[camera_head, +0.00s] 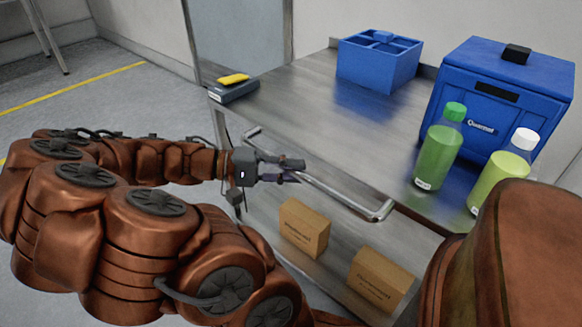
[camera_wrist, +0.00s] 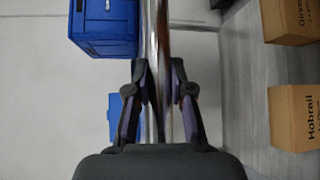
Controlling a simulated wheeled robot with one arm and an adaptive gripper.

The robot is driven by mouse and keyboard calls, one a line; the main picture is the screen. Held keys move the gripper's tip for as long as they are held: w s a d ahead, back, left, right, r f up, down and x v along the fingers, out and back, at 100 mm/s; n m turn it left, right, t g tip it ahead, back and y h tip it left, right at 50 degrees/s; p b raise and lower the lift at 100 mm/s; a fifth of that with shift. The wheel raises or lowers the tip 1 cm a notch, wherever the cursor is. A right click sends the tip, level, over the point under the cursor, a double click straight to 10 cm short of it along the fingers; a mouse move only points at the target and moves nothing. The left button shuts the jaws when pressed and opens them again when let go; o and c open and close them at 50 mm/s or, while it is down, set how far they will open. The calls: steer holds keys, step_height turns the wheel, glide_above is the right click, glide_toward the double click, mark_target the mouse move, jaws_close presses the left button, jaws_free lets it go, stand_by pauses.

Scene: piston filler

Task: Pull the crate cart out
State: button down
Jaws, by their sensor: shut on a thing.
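The crate cart (camera_head: 325,110) is a steel cart with a flat top and a lower shelf. A bent metal handle bar (camera_head: 345,197) runs along its near side. My gripper (camera_head: 290,170) is shut on this bar near the middle of its length. In the wrist view, the bar (camera_wrist: 157,50) passes upright between the two fingers of my gripper (camera_wrist: 158,92). The fingers hide part of the bar in the head view.
On the cart top are a blue divided crate (camera_head: 375,68), a blue lidded box (camera_head: 500,95), two green bottles (camera_head: 438,155) (camera_head: 503,175) and a dark case (camera_head: 233,92) with a yellow item. Two cardboard boxes (camera_head: 303,230) (camera_head: 378,280) sit on the lower shelf. Open floor (camera_head: 120,100) lies left.

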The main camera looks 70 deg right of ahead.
steer(key=shift+w, duration=0.1)
steer(key=c, duration=1)
jaws_free()
steer(key=v, duration=1.2)
